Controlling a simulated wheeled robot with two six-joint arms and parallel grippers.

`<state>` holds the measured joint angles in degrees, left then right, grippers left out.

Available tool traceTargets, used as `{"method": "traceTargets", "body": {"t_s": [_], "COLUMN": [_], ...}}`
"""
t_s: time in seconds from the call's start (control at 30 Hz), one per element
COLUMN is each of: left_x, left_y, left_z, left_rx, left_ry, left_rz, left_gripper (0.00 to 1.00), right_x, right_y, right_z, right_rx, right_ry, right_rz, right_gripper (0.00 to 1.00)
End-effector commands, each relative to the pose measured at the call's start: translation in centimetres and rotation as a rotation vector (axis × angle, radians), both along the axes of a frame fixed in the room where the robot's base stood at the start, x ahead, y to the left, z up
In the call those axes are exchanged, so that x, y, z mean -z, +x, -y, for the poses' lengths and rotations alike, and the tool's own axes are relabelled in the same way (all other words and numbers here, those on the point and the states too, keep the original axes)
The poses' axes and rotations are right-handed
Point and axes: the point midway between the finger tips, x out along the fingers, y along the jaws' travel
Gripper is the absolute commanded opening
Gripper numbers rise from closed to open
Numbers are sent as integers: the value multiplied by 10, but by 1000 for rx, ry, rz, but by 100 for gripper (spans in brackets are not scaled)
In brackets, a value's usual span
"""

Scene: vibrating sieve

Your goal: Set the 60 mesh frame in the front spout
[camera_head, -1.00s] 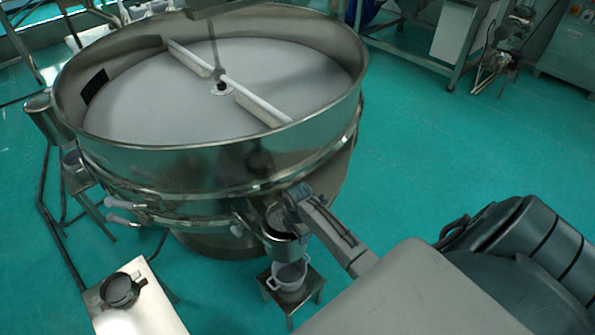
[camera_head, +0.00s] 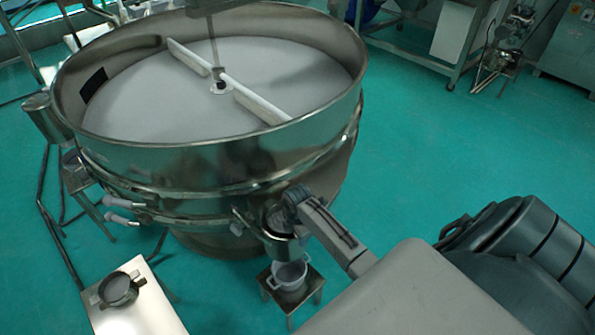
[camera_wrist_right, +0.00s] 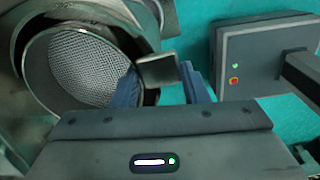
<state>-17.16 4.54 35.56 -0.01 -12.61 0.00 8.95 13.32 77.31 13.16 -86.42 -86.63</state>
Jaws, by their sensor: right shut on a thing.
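The mesh frame (camera_wrist_right: 88,68) is a round metal ring with a fine grey mesh. In the right wrist view it lies within the round mouth of the front spout (camera_wrist_right: 148,20); I cannot tell if it is fully seated, and no mesh number is readable. My right gripper (camera_wrist_right: 163,82) is shut on the frame's grey tab (camera_wrist_right: 157,70), between its two blue fingers. In the head view the right gripper (camera_head: 283,209) is at the front spout (camera_head: 284,248), covering most of the frame. My left gripper is not in view.
The large steel sieve (camera_head: 220,160) fills the left and middle. A pail (camera_head: 289,277) stands on a stool (camera_head: 312,285) below the spout. A round, handled dark item (camera_head: 118,289) lies on a steel table (camera_head: 145,318). A control box (camera_wrist_right: 262,55) is right of the gripper.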

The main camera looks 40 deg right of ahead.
Motion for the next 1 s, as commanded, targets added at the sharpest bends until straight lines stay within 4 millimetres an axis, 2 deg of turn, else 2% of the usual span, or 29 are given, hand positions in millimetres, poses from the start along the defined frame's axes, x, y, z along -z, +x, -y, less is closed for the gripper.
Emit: {"method": "traceTargets", "body": {"t_s": [0.57,0.6,0.7,1.0], "left_x": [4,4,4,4], "left_y": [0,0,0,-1], "left_z": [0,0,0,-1], "left_rx": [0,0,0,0], "left_ry": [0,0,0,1], "left_rz": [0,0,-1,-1], "left_gripper": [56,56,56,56], "right_x": [9,9,9,9], "right_y": [0,0,0,0], "right_z": [0,0,0,0], "right_rx": [0,0,0,0], "right_ry": [0,0,0,0], "right_rz": [1,1,1,0], "right_gripper": [10,44,64,66]}}
